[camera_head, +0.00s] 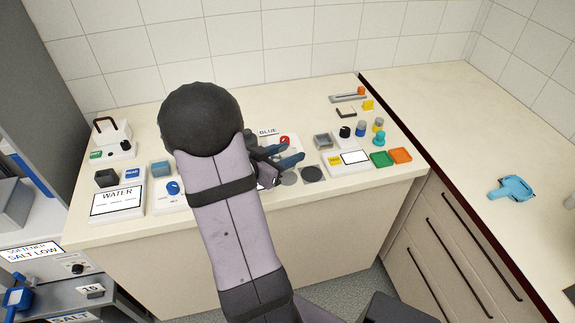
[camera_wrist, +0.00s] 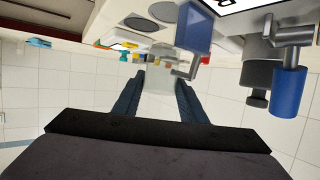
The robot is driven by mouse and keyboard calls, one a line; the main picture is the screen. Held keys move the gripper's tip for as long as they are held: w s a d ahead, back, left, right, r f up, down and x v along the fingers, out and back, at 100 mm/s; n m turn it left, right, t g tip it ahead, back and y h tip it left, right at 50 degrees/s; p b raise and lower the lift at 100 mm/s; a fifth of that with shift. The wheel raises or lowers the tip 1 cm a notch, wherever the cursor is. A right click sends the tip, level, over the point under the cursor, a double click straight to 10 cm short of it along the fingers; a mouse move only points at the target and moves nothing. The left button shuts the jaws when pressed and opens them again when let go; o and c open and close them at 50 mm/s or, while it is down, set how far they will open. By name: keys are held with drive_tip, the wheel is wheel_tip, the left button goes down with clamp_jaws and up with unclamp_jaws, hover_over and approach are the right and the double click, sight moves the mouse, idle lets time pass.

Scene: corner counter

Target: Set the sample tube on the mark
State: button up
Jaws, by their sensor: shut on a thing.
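My gripper (camera_head: 283,160) is over the back counter, right of the middle of the worktop. In the wrist view its two dark blue fingers (camera_wrist: 157,98) are closed around a pale, see-through body, which I take to be the sample tube (camera_wrist: 158,104). The tube is hard to make out against the white tiles, and the arm and fingers hide it in the head view. Two flat round discs lie on the worktop just right of the gripper, a dark one (camera_head: 312,174) and a greyer one (camera_head: 290,178). I cannot tell which is the mark. Both also show in the wrist view, top centre.
Right of the discs are a white panel (camera_head: 354,158), green (camera_head: 381,159) and orange (camera_head: 400,155) trays, and small coloured pieces (camera_head: 379,138). Left are a WATER panel (camera_head: 117,201) and a blue knob (camera_head: 173,187). The right counter is mostly free around a light-blue object (camera_head: 511,188).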

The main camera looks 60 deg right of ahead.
drive_tip(key=shift+f, duration=2.15)
drive_tip(key=shift+f, duration=0.1)
drive_tip(key=shift+f, duration=0.15)
drive_tip(key=o, duration=1.1)
drive_tip(key=shift+c, duration=0.2)
drive_tip(key=shift+w+a+r, duration=0.1)
drive_tip(key=shift+r, duration=0.2)
drive_tip(key=v, duration=1.1)
drive_tip(key=shift+a+r+b, duration=0.15)
drive_tip(key=shift+a+b, duration=0.2)
drive_tip(key=shift+b, duration=0.05)
